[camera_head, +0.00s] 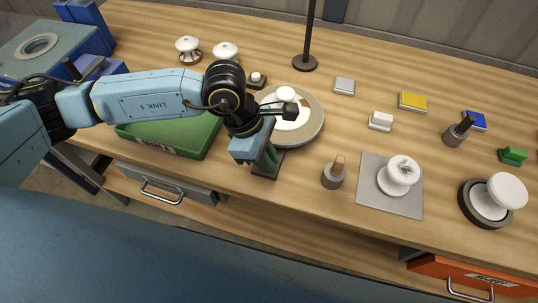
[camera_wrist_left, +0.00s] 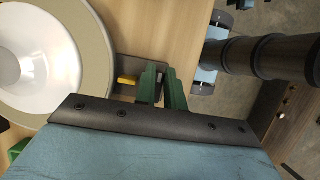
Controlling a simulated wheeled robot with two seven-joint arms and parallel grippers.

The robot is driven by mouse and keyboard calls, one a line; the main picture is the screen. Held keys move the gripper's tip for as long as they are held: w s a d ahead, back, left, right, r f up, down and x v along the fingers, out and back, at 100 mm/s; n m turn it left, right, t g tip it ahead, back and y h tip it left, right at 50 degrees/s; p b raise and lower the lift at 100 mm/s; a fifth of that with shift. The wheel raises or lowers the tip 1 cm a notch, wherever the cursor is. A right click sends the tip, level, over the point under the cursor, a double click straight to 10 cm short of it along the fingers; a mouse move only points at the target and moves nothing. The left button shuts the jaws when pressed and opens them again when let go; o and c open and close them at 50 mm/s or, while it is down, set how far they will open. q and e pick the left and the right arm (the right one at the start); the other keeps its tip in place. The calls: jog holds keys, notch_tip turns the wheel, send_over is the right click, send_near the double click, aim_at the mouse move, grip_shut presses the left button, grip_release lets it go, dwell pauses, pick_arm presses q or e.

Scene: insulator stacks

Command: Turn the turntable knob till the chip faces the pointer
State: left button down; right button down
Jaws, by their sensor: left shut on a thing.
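The turntable (camera_head: 314,128) is a round beige-grey disc bearing a white insulator (camera_head: 285,95). A brown patch, which looks like the chip (camera_head: 305,101), shows on the insulator's white rim, on its right side. My left gripper (camera_head: 270,155) points down at the dark base plate (camera_head: 262,171) in front of the turntable. Its green fingers (camera_wrist_left: 163,88) also show in the left wrist view, shut on the knob, which they mostly hide. A small yellow piece, perhaps the pointer (camera_wrist_left: 127,80), lies on the plate between the fingers and the disc. My right gripper is out of view.
A green tray (camera_head: 190,140) is left of the turntable. A black post (camera_head: 305,62) stands behind. Small coloured blocks are scattered at right.

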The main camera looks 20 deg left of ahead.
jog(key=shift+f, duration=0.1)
pick_arm(q)
jog(key=shift+f+m+b, duration=0.15)
jog(key=shift+m+b, duration=0.65)
jog(key=shift+b, duration=0.35)
jog(key=m+g+b, duration=0.1)
jog(key=m+b, duration=0.1)
jog(key=m+g+b, duration=0.1)
jog(key=m+b, duration=0.1)
jog(key=b, duration=0.1)
jog(key=shift+s+y+b, duration=0.15)
jog(key=shift+y+b, duration=0.15)
jog(key=shift+y, duration=0.1)
jog(key=shift+s+a+m+g+b, duration=0.1)
jog(key=shift+m+g+b, duration=0.2)
jog(key=shift+m+b, duration=0.7)
jog(key=shift+r+y, duration=0.2)
jog(key=shift+y, duration=0.1)
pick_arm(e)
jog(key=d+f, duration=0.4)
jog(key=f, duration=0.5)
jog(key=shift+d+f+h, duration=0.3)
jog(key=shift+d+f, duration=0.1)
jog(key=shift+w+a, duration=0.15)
pick_arm(q)
jog(key=c, duration=1.5)
grip_release()
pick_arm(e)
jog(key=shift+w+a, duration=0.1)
